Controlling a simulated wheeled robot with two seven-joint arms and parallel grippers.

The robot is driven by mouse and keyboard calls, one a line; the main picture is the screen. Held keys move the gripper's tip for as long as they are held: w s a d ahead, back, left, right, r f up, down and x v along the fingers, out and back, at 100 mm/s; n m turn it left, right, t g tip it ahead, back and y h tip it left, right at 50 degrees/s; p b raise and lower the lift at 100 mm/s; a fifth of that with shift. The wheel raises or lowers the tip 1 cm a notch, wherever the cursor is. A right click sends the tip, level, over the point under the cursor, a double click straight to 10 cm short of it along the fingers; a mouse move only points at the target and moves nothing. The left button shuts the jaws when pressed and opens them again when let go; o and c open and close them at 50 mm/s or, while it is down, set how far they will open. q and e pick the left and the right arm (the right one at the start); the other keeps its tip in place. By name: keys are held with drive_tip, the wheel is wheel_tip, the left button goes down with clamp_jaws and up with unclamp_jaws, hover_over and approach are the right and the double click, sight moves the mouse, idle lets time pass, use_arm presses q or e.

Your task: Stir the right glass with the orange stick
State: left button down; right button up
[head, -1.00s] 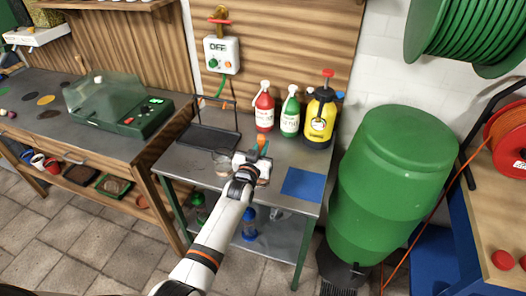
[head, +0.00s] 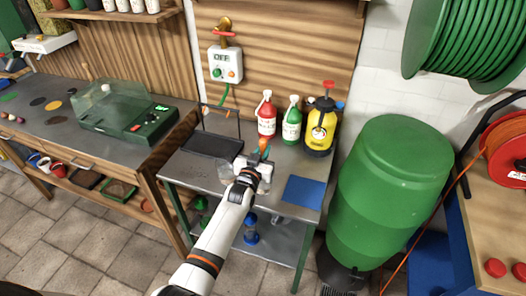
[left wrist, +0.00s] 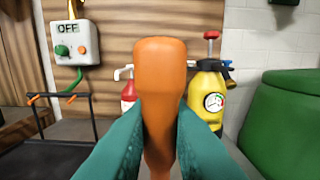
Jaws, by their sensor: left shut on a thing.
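My left gripper (head: 254,164) is shut on the orange stick (head: 264,145) above the small metal table. In the left wrist view the orange stick (left wrist: 160,75) stands upright between the two teal fingers (left wrist: 160,130), its thick rounded end up. Its lower end is hidden. A clear glass (head: 224,168) stands on the table just left of the gripper. Part of another clear glass (head: 265,186) seems to show beside my wrist on the right; my arm hides most of it. I cannot tell whether the stick is inside it. My right gripper is not in view.
A red bottle (head: 267,118), a green bottle (head: 291,122) and a yellow sprayer (head: 321,128) stand behind the gripper. A blue mat (head: 303,190) lies at the right, a dark tray (head: 211,144) at the left. A green barrel (head: 388,190) is right of the table.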

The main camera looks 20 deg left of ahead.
sight(263, 140)
use_arm(q)
drive_tip(key=shift+r+p, duration=2.15)
drive_tip(key=shift+r, duration=0.7)
wheel_tip(263, 140, up, 5)
drive_tip(key=p, duration=0.4)
drive_tip(key=c, duration=2)
unclamp_jaws()
clamp_jaws()
